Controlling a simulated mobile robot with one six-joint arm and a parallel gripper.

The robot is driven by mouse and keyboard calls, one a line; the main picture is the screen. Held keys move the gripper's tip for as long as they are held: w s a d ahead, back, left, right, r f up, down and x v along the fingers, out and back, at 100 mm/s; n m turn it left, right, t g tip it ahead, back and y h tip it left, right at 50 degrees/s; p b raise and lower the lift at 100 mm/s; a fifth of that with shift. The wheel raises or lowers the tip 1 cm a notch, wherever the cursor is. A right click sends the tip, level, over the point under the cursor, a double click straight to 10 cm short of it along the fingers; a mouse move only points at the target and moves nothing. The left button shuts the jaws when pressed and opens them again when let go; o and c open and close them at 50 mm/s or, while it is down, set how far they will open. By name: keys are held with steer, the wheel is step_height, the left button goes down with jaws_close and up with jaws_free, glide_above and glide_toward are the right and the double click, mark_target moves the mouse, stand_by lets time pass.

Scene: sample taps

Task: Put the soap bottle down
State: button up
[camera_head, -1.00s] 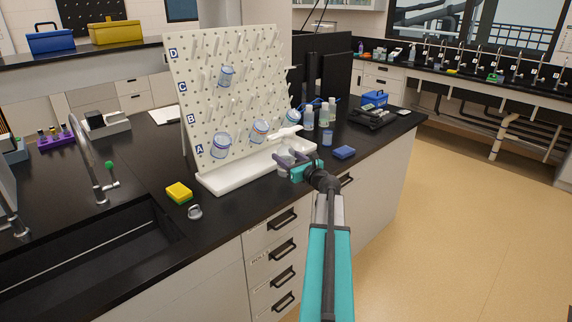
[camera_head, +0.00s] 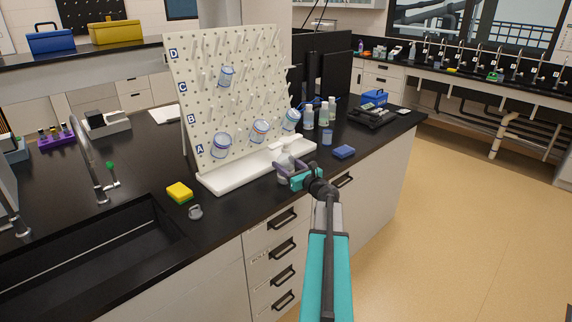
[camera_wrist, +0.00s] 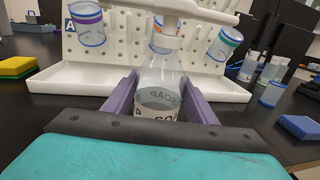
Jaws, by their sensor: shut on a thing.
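The clear soap bottle (camera_head: 286,162) stands upright between the purple fingers of my gripper (camera_head: 290,173), at the front edge of the drying rack's white tray.
The pegboard rack (camera_head: 207,130) holds several beakers just behind the bottle. A yellow-green sponge (camera_head: 179,192) and a grey ring-shaped item (camera_head: 195,212) lie to the left. A blue sponge (camera_head: 344,152) and small bottles (camera_head: 309,119) are to the right. The sink (camera_head: 90,255) is at front left.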

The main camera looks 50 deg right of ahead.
steer(key=shift+f, duration=0.1)
steer(key=o, duration=1.5)
steer(key=shift+s, duration=0.1)
steer(key=b+v, duration=0.3)
steer(key=v, duration=0.9)
